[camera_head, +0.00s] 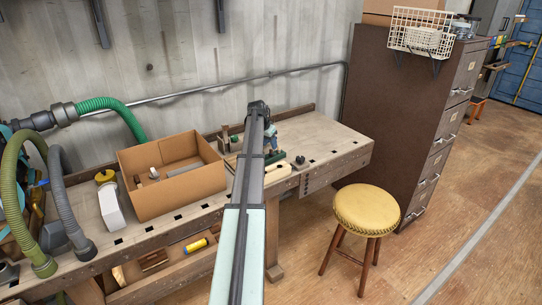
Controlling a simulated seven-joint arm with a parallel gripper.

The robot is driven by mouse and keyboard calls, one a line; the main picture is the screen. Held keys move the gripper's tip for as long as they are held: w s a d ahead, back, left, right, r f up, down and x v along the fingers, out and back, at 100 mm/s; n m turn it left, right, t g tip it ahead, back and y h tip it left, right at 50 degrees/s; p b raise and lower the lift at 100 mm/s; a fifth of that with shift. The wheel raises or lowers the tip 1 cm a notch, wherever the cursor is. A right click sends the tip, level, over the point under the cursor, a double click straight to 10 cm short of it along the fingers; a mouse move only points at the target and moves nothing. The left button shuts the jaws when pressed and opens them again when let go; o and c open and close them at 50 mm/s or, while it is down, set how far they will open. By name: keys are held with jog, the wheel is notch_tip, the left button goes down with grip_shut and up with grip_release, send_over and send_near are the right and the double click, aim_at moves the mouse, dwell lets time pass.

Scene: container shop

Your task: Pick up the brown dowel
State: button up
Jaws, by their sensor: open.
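I cannot make out the brown dowel with certainty. A small upright brown piece (225,137) stands on the workbench just left of the far end of my arm, and it is too small to tell whether it is the dowel. My arm reaches from the bottom of the picture out over the workbench (325,139). The dark end of my gripper (259,108) is above the back part of the bench. Its fingers are hard to tell from the tools behind and below it. I see nothing held. My arm hides part of the bench.
An open cardboard box (180,199) with several small pieces stands left of my arm. A pale wooden block (276,173) and a blue tool (272,141) are right of it. A yellow stool (367,208) and brown cabinet (405,110) stand right. The bench's right end looks mostly clear.

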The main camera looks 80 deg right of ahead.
aim_at(271, 150)
jog(key=shift+w+x, duration=0.15)
jog(key=shift+x, duration=1.15)
jog(key=shift+w+x, duration=0.2)
jog(key=shift+x, duration=1.05)
jog(key=shift+c, duration=0.2)
grip_shut()
